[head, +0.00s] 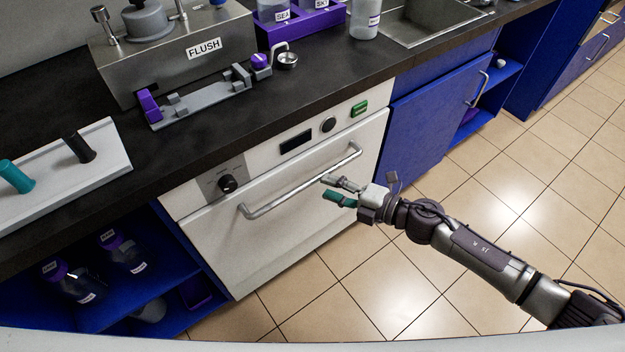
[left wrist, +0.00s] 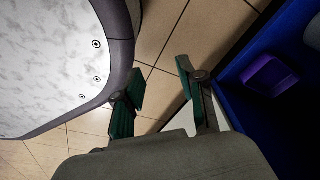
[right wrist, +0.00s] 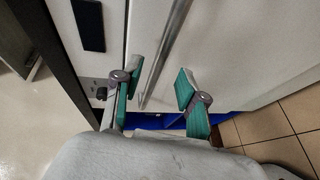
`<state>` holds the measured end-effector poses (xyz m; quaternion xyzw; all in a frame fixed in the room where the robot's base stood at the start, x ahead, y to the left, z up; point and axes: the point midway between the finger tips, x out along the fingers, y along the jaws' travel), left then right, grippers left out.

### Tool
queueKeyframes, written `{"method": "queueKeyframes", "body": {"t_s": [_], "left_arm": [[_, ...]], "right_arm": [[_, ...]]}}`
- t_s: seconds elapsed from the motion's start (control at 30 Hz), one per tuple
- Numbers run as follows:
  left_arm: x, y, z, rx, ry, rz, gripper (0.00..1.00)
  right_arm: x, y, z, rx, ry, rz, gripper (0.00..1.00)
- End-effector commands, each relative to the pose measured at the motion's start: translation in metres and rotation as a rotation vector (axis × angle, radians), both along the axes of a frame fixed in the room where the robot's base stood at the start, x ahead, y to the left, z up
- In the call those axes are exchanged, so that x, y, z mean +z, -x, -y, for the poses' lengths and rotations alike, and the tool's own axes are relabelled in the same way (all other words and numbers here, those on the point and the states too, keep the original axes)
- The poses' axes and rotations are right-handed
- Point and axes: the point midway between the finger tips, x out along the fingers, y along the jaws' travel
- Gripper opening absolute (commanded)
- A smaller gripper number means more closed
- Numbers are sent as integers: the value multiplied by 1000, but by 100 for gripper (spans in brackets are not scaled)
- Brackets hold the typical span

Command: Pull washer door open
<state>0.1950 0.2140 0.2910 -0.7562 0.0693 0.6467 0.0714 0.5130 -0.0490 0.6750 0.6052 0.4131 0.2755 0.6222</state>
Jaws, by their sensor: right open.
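The washer door (head: 270,240) is a white front panel under the dark counter, and it looks shut. Its long metal handle (head: 300,182) runs across the upper part of the door. My right gripper (head: 341,189) is open in front of the handle's right part. In the right wrist view the handle (right wrist: 167,50) appears in the gap between the open green-padded fingers (right wrist: 156,88); I cannot tell if they touch it. My left gripper (left wrist: 155,92) is open and empty, and is outside the head view.
Above the door are a knob (head: 227,183), a dark display (head: 296,142) and a green switch (head: 360,109). A blue cabinet (head: 435,100) adjoins on the right and an open blue shelf (head: 130,308) on the left. The tiled floor (head: 520,180) in front is clear.

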Motion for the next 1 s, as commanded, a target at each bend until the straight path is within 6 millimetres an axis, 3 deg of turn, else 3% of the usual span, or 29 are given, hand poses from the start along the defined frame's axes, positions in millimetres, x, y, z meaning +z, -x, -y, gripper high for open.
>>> {"method": "queueKeyframes", "body": {"t_s": [0.1,0.3,0.7,0.97,1.0], "left_arm": [[1,-2,1,0,0,1,40],[4,-6,2,0,2,4,40],[8,-10,3,1,3,7,40],[8,-10,2,2,2,7,40],[8,-10,2,2,2,7,40]], "right_arm": [[-4,-12,-21,1,-2,1,41],[-9,-25,-41,-1,-1,0,41],[-10,-29,-47,-1,0,-1,41],[-11,-29,-47,-1,0,-1,0],[-11,-29,-47,-1,0,-1,0]]}}
